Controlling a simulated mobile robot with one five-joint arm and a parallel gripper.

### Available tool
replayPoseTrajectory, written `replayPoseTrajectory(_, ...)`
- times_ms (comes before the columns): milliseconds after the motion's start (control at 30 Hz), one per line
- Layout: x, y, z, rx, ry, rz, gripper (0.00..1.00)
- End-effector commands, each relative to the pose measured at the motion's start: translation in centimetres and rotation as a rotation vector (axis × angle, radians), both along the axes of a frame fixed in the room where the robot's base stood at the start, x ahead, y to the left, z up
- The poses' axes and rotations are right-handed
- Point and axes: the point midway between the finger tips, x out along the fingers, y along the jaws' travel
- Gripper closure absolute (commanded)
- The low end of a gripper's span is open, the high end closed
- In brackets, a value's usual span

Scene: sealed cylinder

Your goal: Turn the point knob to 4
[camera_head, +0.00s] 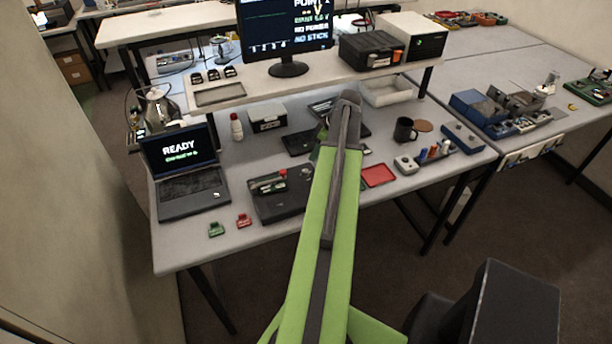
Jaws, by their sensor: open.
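I cannot make out the point knob. A dark control box (280,203) with a red button and small fittings on top sits on the near part of the bench, left of my arm. The monitor (285,38) on the raised shelf shows "POINT 1" with smaller lines that seem to read "NO POWER" and "NO STICK". My green and black arm reaches up the middle of the view over the bench. It hides part of the bench behind it. My gripper does not show; it is hidden behind the arm.
A laptop (189,180) reading "READY" stands left of the box. Small green (216,229) and red (244,220) blocks lie near the front edge. A red tray (378,176), dark mug (404,130) and small bottles (433,152) sit to the right. The bench's front left is mostly clear.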

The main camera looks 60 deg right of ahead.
Motion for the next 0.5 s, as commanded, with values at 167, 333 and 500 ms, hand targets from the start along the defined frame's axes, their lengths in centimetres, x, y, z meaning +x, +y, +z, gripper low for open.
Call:
replayPoseTrajectory(167,1.6,0.1,-4.9,0.000,0.000,0.002,0.53)
replayPoseTrajectory(333,3.0,0.2,-8.4,0.001,0.000,0.001,0.53)
replayPoseTrajectory(500,4.2,0.3,-10.9,0.000,0.000,0.000,0.53)
